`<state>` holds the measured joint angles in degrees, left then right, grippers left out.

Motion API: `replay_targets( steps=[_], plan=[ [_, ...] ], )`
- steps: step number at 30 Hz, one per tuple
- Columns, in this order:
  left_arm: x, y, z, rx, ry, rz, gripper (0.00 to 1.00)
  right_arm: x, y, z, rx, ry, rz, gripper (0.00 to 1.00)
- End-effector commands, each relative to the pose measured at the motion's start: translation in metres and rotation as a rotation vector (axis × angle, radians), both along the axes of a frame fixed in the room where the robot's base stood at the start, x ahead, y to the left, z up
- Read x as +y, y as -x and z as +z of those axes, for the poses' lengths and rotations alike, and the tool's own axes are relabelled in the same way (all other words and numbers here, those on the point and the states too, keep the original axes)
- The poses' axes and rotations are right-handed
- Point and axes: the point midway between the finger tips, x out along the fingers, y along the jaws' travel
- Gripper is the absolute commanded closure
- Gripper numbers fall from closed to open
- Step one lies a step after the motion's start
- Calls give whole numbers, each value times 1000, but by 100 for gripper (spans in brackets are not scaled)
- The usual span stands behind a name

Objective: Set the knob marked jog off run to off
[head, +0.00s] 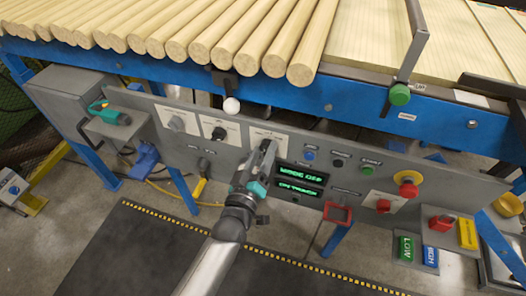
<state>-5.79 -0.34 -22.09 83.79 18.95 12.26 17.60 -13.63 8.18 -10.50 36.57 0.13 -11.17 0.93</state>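A grey control panel runs below the blue conveyor frame. It carries three white plates: the left one has a grey knob (177,123), the middle one a dark knob (218,133). My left gripper (267,152) is in front of the third white plate (262,134), its fingertips at or close to the plate. Whatever knob sits there is hidden behind the fingers. The plate markings are too small to read, so I cannot tell from them which knob is jog off run. A green-lit display (299,171) beside the gripper seems to read MODE OFF. My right gripper is out of view.
A second green display (298,188) sits below the first. Blue, black and green buttons (371,164) and a red emergency button (408,187) are to the right. A white ball-topped lever (231,106) stands above the panel. Wooden rods (235,40) lie overhead.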

Motion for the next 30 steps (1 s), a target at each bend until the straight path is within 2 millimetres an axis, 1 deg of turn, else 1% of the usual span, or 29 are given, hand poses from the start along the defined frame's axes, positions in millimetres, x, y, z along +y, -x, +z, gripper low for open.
replay_targets(
  steps=[1, 5, 13, 17, 20, 23, 30],
  plan=[
    [0, 0, 0, 0, -1, -1, 42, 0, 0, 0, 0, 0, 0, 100],
    [0, 0, 0, 0, -1, 0, 27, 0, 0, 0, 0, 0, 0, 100],
    [0, 1, 0, 0, -1, 0, 26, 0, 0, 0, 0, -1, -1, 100],
    [3, 9, 0, 1, -1, 0, 26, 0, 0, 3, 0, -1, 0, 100],
    [7, 23, 1, 2, -2, 0, 26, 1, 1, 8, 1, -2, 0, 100],
    [13, 42, 1, 4, -2, -1, 26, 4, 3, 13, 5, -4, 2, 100],
    [30, 92, 1, 4, -2, -1, 26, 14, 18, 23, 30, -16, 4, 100]
  ],
)
